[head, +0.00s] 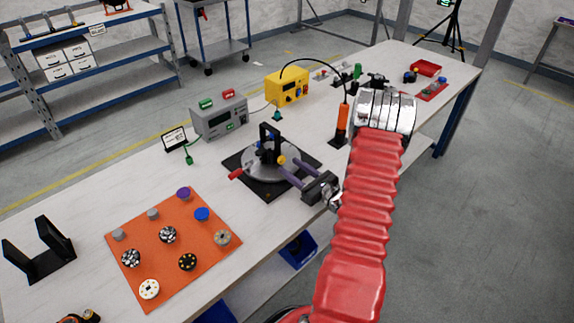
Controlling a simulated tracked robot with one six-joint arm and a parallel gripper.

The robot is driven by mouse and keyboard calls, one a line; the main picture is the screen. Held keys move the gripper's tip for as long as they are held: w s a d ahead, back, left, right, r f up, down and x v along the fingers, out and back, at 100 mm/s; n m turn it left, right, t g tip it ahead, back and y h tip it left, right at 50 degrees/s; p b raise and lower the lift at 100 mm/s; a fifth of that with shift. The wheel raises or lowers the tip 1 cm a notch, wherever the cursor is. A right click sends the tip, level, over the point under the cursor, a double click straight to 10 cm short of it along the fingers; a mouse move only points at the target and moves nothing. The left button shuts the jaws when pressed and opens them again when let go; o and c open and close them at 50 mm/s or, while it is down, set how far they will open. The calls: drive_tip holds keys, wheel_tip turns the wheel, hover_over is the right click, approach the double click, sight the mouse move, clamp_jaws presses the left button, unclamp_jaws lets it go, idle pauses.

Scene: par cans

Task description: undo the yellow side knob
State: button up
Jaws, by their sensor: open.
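The yellow side knob (281,160) shows on the right side of a black upright bracket (266,138) on a round silver plate (258,172). The plate sits on a black square base (232,160). My gripper (283,166) comes in from the right with two purple-grey fingers pointing at the knob. The fingers are apart, with their tips close to the knob. I cannot tell whether they touch it or have it between them. A red handle (236,174) sticks out at the left of the plate.
An orange mat (205,262) with several round knobs lies front left, beside a black cradle (42,250). A grey instrument (220,117) and a yellow one (287,87) stand behind. An orange-handled tool (343,117) stands close to my arm. Bare table lies between mat and base.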

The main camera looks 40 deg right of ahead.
sight(283, 161)
drive_tip(key=shift+w, duration=1.55)
drive_tip(key=c, duration=1.1)
